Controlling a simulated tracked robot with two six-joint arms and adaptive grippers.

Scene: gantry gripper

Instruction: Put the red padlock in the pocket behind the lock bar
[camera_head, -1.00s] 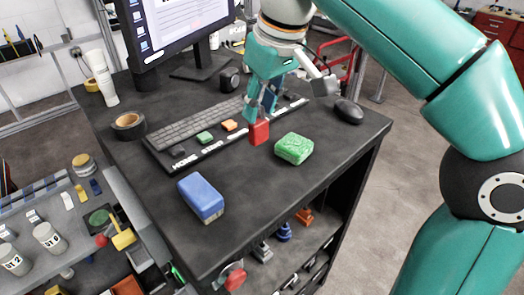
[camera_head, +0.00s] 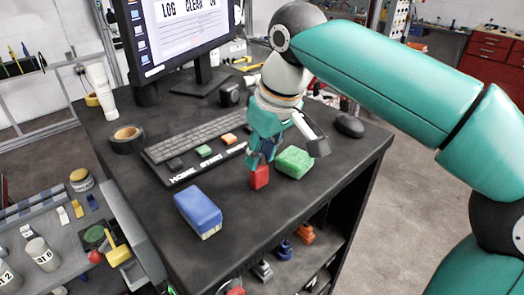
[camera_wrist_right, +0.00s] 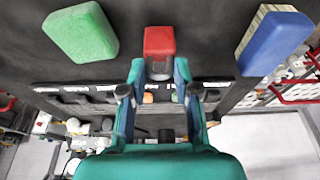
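The red padlock (camera_head: 259,177) hangs from my right gripper (camera_head: 262,158), over the dark bench top between the blue block and the green block. In the right wrist view the padlock (camera_wrist_right: 159,41) sits at the tips of my right gripper (camera_wrist_right: 158,75). The fingers stand either side of its grey shackle, and the red body points away from them. Whether the padlock touches the bench top is hard to tell. I cannot make out a lock bar or a pocket behind it in these views. My left gripper is not in view.
A blue block (camera_head: 198,210) and a green block (camera_head: 294,162) lie near the padlock. A keyboard (camera_head: 185,138) with labelled buttons, a tape roll (camera_head: 127,139), a mouse (camera_head: 349,125) and a monitor (camera_head: 175,35) stand behind. Small coloured items sit on shelves below the bench top.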

